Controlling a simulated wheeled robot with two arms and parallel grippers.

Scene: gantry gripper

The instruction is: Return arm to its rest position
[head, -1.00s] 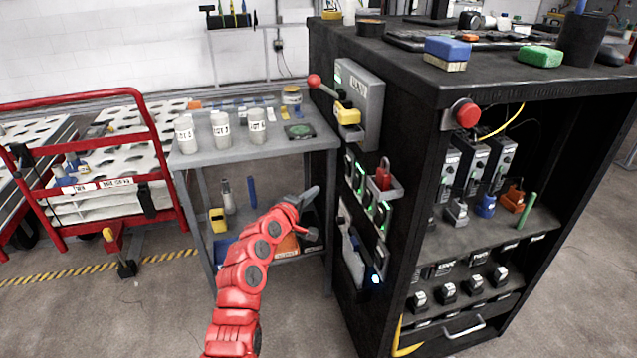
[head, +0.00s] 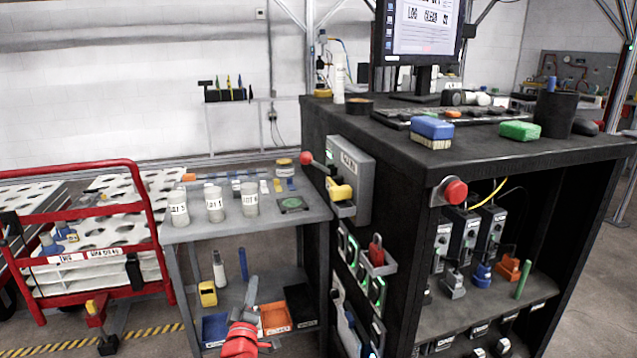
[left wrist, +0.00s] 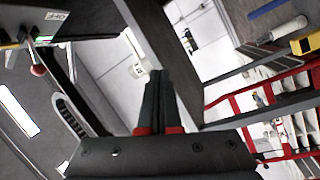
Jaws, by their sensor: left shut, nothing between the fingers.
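My left gripper (head: 251,292) shows at the bottom of the head view, low in front of the grey side table (head: 240,222). Only its grey fingers and a bit of my red arm are in the picture. In the left wrist view the fingers (left wrist: 160,85) are together, shut with nothing between them. The fingers appear apart from the table and the black cabinet (head: 400,160) to their right. My right gripper is not in either view.
A red-knobbed lever (head: 306,158) sticks out from the cabinet's left side. Lot jars (head: 214,204) stand on the side table, with bins (head: 276,317) on its lower shelf. A red-railed cart (head: 95,256) stands at left. Some floor is clear.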

